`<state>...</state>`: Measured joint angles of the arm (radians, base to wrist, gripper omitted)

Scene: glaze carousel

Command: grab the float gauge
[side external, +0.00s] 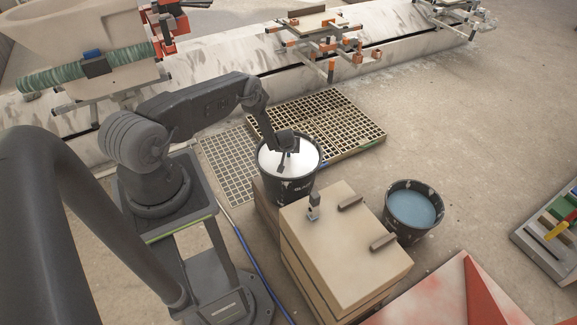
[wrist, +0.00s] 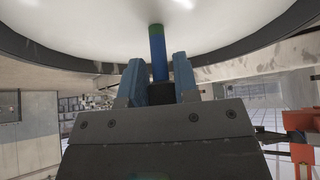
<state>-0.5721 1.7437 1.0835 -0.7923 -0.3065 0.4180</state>
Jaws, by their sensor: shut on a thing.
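The float gauge (wrist: 157,45) shows in the wrist view as a thin upright stick with green and blue bands. My gripper (wrist: 160,76) is shut on it, with one blue-grey finger on each side. The gauge's far end shows against white liquid (wrist: 85,25). In the side view my gripper (side external: 284,163) points down over the bucket (side external: 287,191) of white liquid, inside its rim. The gauge is too small and dark to make out clearly there. I cannot tell whether it touches the liquid.
A wooden box (side external: 345,245) stands in front of the bucket, with a small grey-blue device (side external: 313,205) and two brown bars on top. A bucket of blue liquid (side external: 413,210) stands to the right. A grating (side external: 335,125) lies behind. Open floor extends right.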

